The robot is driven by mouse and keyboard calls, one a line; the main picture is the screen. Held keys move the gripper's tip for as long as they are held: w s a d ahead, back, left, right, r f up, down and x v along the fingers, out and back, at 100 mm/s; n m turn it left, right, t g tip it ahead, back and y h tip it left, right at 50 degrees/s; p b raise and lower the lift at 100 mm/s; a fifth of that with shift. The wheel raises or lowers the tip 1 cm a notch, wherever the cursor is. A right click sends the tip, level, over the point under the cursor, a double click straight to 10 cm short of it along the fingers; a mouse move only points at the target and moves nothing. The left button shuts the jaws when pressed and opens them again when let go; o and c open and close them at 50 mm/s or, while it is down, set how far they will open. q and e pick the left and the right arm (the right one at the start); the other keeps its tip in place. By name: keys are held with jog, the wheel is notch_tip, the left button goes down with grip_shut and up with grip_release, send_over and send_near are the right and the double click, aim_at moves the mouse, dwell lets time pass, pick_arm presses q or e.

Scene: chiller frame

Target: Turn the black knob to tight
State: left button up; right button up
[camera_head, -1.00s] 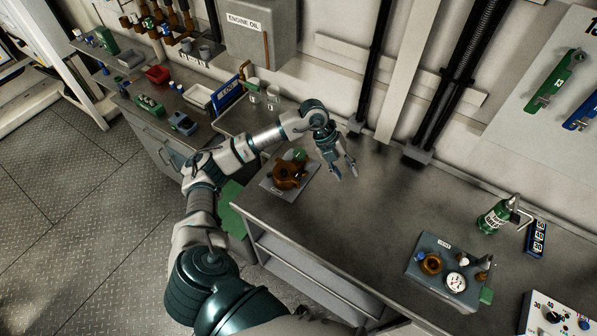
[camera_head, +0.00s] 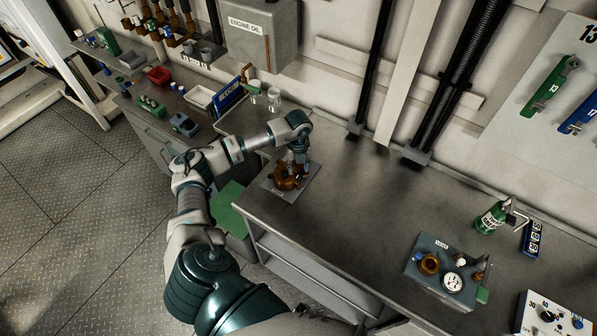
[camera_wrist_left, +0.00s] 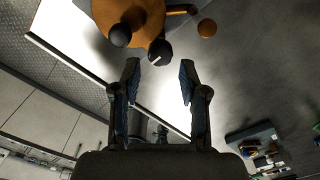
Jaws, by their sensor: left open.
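A brown-orange part (camera_head: 287,181) sits on a grey plate (camera_head: 276,191) at the left end of the bench. In the left wrist view, the orange part (camera_wrist_left: 146,12) carries a black knob (camera_wrist_left: 160,52) with a white line on it. A second dark round piece (camera_wrist_left: 120,36) is beside that knob. My left gripper (camera_head: 295,165) points down over the brown part and hides some of it. In the left wrist view, my left gripper (camera_wrist_left: 160,68) is open. The black knob shows between the fingertip directions, and whether they touch cannot be told. My right gripper is not in view.
A grey fixture (camera_head: 420,272) with a gauge, a green bottle (camera_head: 491,217) and a white panel (camera_head: 530,322) with knobs stand at the right. The bench middle (camera_head: 370,205) is clear. Two clear jars (camera_head: 273,97) stand behind, near the wall.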

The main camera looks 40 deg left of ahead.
aim_at(298, 175)
pick_arm(q)
jog(key=shift+f, duration=2.2)
grip_shut()
